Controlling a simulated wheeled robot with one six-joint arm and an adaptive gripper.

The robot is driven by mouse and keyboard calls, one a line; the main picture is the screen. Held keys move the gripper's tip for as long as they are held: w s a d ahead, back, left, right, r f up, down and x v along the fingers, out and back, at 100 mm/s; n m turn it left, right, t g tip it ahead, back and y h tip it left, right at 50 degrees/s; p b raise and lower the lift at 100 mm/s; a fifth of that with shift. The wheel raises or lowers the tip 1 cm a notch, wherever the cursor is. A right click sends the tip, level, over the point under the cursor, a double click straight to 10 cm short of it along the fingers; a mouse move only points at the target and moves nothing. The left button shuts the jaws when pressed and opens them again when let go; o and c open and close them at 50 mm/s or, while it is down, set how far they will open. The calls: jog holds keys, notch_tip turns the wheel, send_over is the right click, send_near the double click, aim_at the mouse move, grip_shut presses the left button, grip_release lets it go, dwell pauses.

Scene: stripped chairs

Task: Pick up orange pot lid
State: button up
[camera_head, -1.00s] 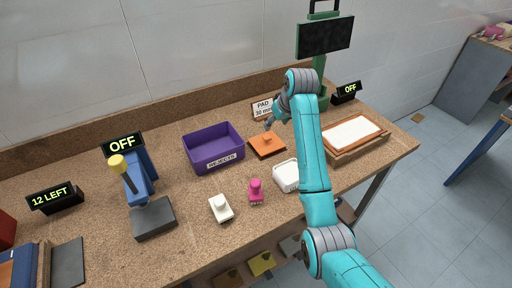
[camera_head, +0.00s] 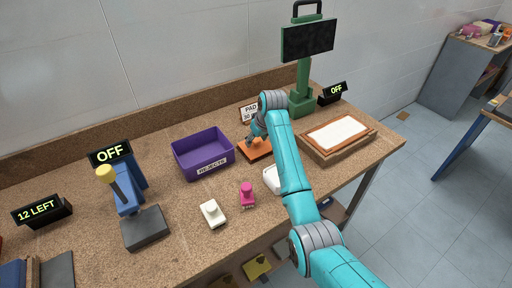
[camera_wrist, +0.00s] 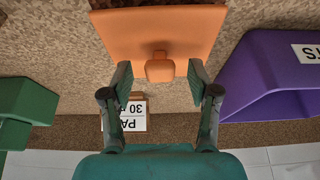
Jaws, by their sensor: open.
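The orange pot lid (camera_head: 256,152) lies on the brown worktop, just right of the purple bin. In the wrist view the lid (camera_wrist: 200,22) is a flat square plate with a rounded knob (camera_wrist: 160,68) standing up from it. My gripper (camera_head: 252,138) is right at the lid in the head view and partly hides its knob. In the wrist view my gripper (camera_wrist: 160,80) is open, with one finger on each side of the knob and visible gaps to both. It holds nothing.
The purple rejects bin (camera_head: 203,153) stands close by on the left. A pad sign (camera_head: 249,114) is behind the lid, and a green screen stand (camera_head: 303,88) behind right. A white dish (camera_head: 270,181), pink stamp (camera_head: 247,194) and white stamp (camera_head: 212,213) lie in front.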

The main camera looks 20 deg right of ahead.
aim_at(256, 140)
jog(key=shift+w+f, duration=0.2)
jog(key=shift+f, duration=0.25)
grip_shut()
notch_tip(256, 140, up, 10)
dwell(0.5)
